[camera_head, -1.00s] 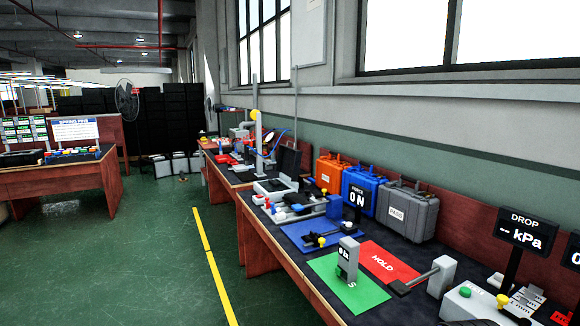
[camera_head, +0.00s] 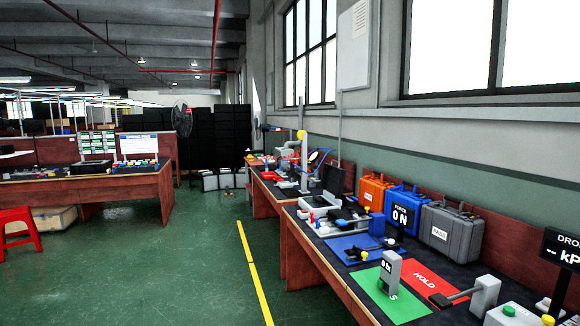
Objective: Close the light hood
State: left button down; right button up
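I cannot tell for sure which thing is the light hood. A black upright panel (camera_head: 334,181) stands raised behind a grey device (camera_head: 322,218) on the workbench at the right, and it may be an open lid or hood. It is small and far off, so its hinge does not show. Neither of my grippers is in view.
The long workbench along the right wall holds an orange case (camera_head: 373,195), a blue case (camera_head: 401,206), a grey case (camera_head: 451,231), a green mat (camera_head: 385,302) and a red mat (camera_head: 425,277). A red stool (camera_head: 17,231) stands left. Green floor (camera_head: 170,270) is open between.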

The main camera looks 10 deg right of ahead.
aim_at(332, 178)
jog(key=u, duration=0.75)
jog(key=i, duration=2)
jog(key=z, duration=1)
jog(key=i, duration=0.8)
jog(key=z, duration=1.05)
jog(key=i, duration=0.45)
jog(key=u, duration=0.1)
